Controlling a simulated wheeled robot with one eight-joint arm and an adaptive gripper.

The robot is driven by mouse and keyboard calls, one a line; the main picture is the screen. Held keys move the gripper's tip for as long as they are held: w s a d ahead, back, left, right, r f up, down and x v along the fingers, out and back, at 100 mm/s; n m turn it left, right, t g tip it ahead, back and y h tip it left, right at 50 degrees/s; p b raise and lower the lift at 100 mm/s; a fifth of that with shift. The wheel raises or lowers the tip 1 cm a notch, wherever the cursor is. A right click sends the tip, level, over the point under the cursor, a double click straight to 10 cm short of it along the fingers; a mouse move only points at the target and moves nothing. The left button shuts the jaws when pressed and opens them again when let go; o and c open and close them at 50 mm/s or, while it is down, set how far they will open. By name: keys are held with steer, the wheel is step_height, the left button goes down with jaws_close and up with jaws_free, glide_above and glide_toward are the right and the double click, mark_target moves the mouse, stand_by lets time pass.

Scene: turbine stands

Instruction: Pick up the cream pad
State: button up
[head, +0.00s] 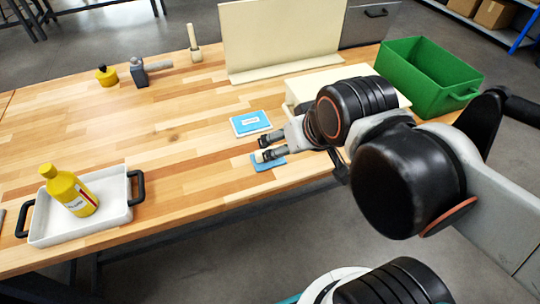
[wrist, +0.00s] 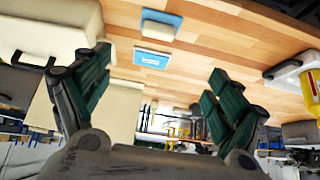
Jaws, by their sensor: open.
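A small cream pad (wrist: 158,31) shows in the wrist view, against a blue piece (wrist: 165,17); I cannot tell whether it lies on that piece or beside it. In the head view the blue piece (head: 267,163) lies near the table's front edge, partly under my fingers, and the cream pad is hidden there. My gripper (head: 268,148) is open above this spot. In the wrist view its two dark green fingers (wrist: 155,100) are wide apart with nothing between them.
A blue-and-white labelled pack (head: 250,123) lies just behind. A cream box (head: 335,80) and a green crate (head: 425,78) stand to the right, an upright cream panel (head: 280,35) behind. A white tray (head: 110,215) holds a yellow bottle (head: 70,190) at left. The middle table is clear.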

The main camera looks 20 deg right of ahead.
steer(key=shift+o, duration=0.5)
steer(key=shift+w+r, duration=0.1)
steer(key=g+p, duration=0.4)
steer(key=g, duration=0.2)
glide_above(268, 149)
steer(key=s, duration=0.1)
step_height(268, 149, down, 6)
steer(key=f, duration=0.2)
steer(key=f+b, duration=0.1)
steer(key=f, duration=0.2)
steer(key=f+b, duration=0.1)
steer(key=f, duration=0.2)
steer(key=shift+w+f, duration=0.1)
steer(key=shift+w, duration=0.2)
steer(key=shift+w+f+b, duration=0.15)
steer(key=shift+f+b, duration=1.15)
steer(key=shift+f, duration=1.45)
steer(key=shift+r, duration=0.1)
steer(key=c, duration=1.3)
step_height(268, 149, up, 20)
steer(key=p, duration=0.6)
